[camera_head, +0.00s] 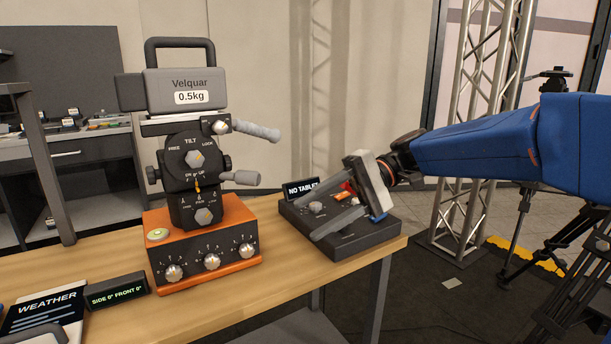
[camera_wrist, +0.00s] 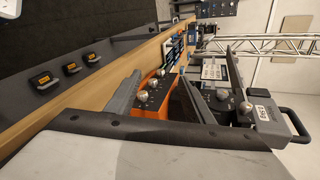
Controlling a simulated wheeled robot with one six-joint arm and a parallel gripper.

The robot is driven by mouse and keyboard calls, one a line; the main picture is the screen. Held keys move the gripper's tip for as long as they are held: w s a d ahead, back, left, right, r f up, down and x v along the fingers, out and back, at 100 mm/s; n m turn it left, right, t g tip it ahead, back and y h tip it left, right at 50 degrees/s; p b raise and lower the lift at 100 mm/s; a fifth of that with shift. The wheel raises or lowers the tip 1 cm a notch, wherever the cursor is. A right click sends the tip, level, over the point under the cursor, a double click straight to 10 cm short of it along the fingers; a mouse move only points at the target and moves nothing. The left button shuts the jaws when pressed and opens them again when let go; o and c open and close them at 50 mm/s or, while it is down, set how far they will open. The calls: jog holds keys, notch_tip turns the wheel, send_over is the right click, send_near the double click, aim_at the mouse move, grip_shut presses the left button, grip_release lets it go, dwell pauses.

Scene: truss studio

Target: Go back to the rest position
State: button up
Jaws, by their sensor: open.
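My gripper (camera_head: 316,217) is open, with nothing seen between its two grey fingers. It is at the right end of the wooden table, in front of or over a black control box, and points left toward the tripod head. My blue arm reaches in from the right. In the wrist view my gripper's fingers (camera_wrist: 160,78) stand apart, with the orange box (camera_wrist: 153,92) showing between and beyond them. I cannot tell whether a finger touches the black box.
The black control box (camera_head: 345,242) has a "NO TABLET" display (camera_head: 301,188). The tripod head (camera_head: 192,165) carries a grey Velquar 0.5kg weight (camera_head: 186,90) on an orange box (camera_head: 205,262). An angle display (camera_head: 117,290) and weather card (camera_head: 45,313) lie left. A truss (camera_head: 478,110) stands behind my arm.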

jog(key=s+d+f+t+h, duration=0.3)
jog(key=s+d+f+h, duration=0.1)
jog(key=d, duration=0.5)
jog(key=s+d+f+m+t+h, duration=0.1)
jog(key=s+d+f+t+h, duration=0.3)
jog(key=s+d+f, duration=0.2)
jog(key=s+d+f+m+t+h, duration=0.1)
jog(key=s+d+f+t+h, duration=0.2)
jog(key=d+f, duration=0.7)
jog(key=shift+s+d+f+t+h, duration=0.25)
jog(key=shift+s+d+h, duration=0.55)
jog(key=shift+s, duration=0.45)
jog(key=shift+c, duration=0.5)
